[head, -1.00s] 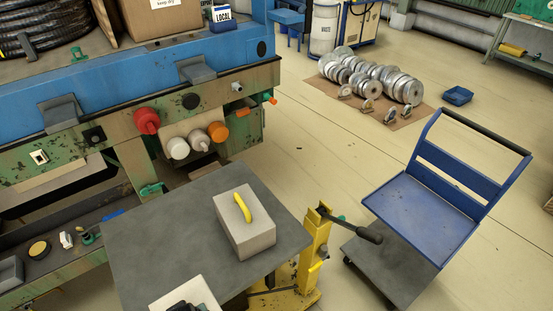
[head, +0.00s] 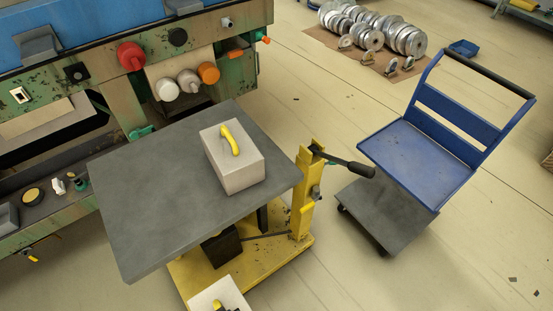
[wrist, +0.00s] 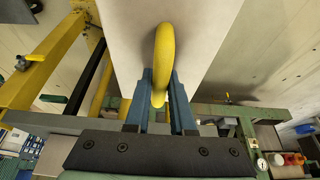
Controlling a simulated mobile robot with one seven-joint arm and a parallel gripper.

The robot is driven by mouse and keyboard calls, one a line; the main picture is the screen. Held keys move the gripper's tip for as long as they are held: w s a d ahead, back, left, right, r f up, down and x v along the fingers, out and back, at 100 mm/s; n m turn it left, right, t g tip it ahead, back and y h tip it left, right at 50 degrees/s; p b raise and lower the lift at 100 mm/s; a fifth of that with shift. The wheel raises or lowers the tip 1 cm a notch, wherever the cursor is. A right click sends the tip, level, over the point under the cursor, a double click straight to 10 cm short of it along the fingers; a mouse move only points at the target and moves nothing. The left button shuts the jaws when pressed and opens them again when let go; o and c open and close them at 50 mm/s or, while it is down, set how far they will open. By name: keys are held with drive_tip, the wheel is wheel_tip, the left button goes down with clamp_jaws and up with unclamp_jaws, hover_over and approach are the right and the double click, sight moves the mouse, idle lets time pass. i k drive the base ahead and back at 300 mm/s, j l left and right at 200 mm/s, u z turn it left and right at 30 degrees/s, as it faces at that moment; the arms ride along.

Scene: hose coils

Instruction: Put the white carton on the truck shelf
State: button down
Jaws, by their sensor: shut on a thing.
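A white carton (head: 211,291) with a yellow handle is at the bottom edge of the head view, partly cut off. My gripper (wrist: 161,92) is shut on its yellow handle (wrist: 164,50) in the wrist view, and the carton's pale face (wrist: 130,30) fills the top middle. A second, greyish-white carton (head: 240,172) with a yellow handle stands on the grey lift table (head: 150,210). The blue truck (head: 470,130) stands at the right. Its blue shelf (head: 415,160) is empty, above a grey lower deck (head: 375,215).
The lift table's yellow post (head: 302,200) and black lever (head: 345,165) stand between the table and the truck. A green and blue machine (head: 110,75) fills the left. Metal rolls (head: 375,35) lie on a mat behind.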

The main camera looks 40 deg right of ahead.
sight(396, 149)
drive_tip(key=k+l, duration=0.1)
drive_tip(key=l, duration=1.15)
drive_tip(key=k+l, duration=0.15)
drive_tip(key=l, duration=2.45)
drive_tip(key=i+l, duration=0.2)
drive_tip(key=l, duration=0.2)
drive_tip(key=i+l, duration=0.25)
drive_tip(key=l, duration=0.15)
drive_tip(key=i+l, duration=0.2)
drive_tip(key=l, duration=0.25)
